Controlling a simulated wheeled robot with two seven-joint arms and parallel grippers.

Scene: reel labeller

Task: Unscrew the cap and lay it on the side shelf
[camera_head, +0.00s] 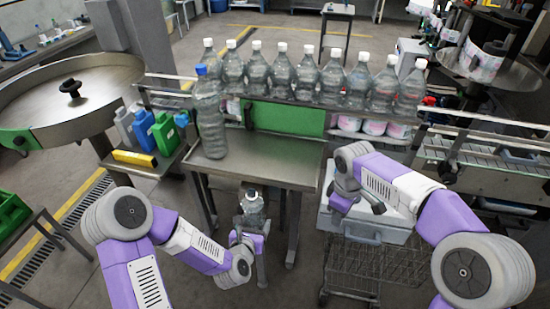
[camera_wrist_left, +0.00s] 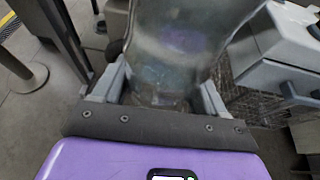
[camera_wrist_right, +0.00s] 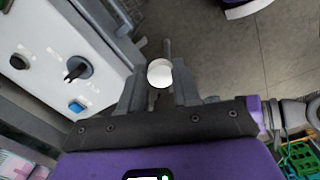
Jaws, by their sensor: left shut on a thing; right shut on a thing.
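My left gripper (camera_head: 250,236) is shut around a clear plastic bottle (camera_head: 253,208), held upright below the front edge of the steel table. The bottle's body fills the top of the left wrist view (camera_wrist_left: 180,45). Its neck shows no white cap in the head view. My right gripper (camera_head: 377,207) is to the right, apart from the bottle, above a light grey box. In the right wrist view it is shut on a small round white cap (camera_wrist_right: 159,73) between its fingertips. I cannot tell for certain which surface is the side shelf.
The steel table (camera_head: 265,170) carries a tall bottle with a blue cap (camera_head: 209,115). Several white-capped bottles (camera_head: 282,75) line the conveyor behind. A dark stand at left holds jugs (camera_head: 165,132) and a yellow item (camera_head: 134,158). The grey box (camera_head: 375,232) is below my right gripper.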

